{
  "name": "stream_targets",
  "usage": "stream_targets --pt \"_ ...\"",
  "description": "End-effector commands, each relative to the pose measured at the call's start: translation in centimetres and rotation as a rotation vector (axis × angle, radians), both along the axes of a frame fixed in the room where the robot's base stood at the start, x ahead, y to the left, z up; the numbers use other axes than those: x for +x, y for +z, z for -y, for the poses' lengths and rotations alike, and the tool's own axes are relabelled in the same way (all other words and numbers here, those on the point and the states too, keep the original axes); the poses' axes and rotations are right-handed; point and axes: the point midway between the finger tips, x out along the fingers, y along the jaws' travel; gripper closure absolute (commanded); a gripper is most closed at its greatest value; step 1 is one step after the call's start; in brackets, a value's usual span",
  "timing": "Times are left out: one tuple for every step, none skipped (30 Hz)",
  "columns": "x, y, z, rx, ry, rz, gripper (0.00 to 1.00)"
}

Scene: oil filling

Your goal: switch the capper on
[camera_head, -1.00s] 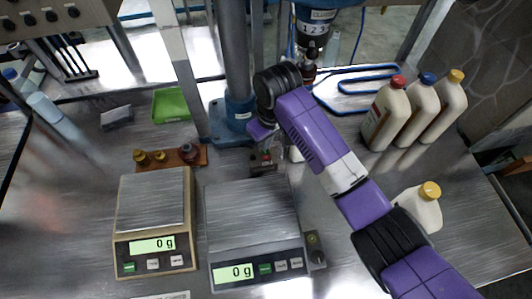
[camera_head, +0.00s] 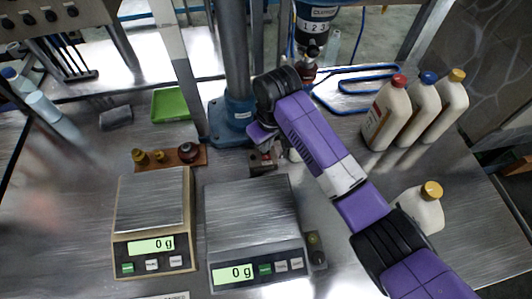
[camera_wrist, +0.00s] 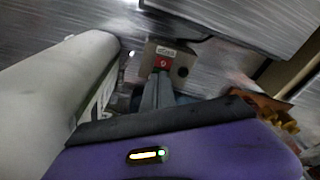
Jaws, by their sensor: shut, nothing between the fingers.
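The capper has a blue base (camera_head: 226,122), a tall column and a head (camera_head: 317,18) marked with a 1 2 3 dial. A small switch box (camera_head: 261,169) sits on the bench just behind the right scale. In the wrist view the switch box (camera_wrist: 180,66) shows a label, a red switch part (camera_wrist: 162,63) and a round dark spot on its right. My gripper (camera_wrist: 157,76) is shut and empty, its fingertips right at the red part. I cannot tell if they touch. In the head view my gripper (camera_head: 264,143) partly covers the box.
Two scales reading 0 g, left (camera_head: 152,199) and right (camera_head: 252,218), stand in front. A cap rack (camera_head: 170,157) and green tray (camera_head: 171,105) lie left of the base. Three large bottles (camera_head: 387,115) stand at right, with another bottle (camera_head: 422,208) near my arm.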

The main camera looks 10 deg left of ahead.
Motion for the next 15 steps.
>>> stream_targets --pt "-0.01 -0.12 -0.01 0.000 0.000 0.000 1.00" --pt "-0.01 -0.16 0.00 0.000 0.000 0.000 1.00" --pt "-0.01 -0.21 0.00 0.000 0.000 0.000 1.00" --pt "-0.02 -0.25 0.00 0.000 0.000 0.000 1.00" --pt "-0.01 -0.29 0.00 0.000 0.000 0.000 1.00" --pt "-0.02 -0.36 0.01 -0.001 0.000 -0.001 1.00" --pt "-0.02 -0.41 0.01 -0.001 0.000 -0.001 1.00" --pt "-0.03 -0.46 0.00 -0.001 0.000 -0.001 1.00" --pt "-0.04 -0.52 0.01 -0.001 0.000 -0.001 1.00" --pt "-0.05 -0.57 0.01 -0.001 0.000 -0.001 1.00" --pt "-0.06 -0.64 0.02 -0.001 0.000 -0.001 1.00" --pt "-0.06 -0.58 0.02 -0.001 0.000 -0.001 1.00" --pt "-0.07 -0.57 0.03 -0.001 0.000 -0.002 1.00" --pt "-0.08 -0.52 0.03 -0.001 0.000 -0.003 1.00" --pt "-0.10 -0.41 0.03 -0.001 0.000 -0.003 1.00"
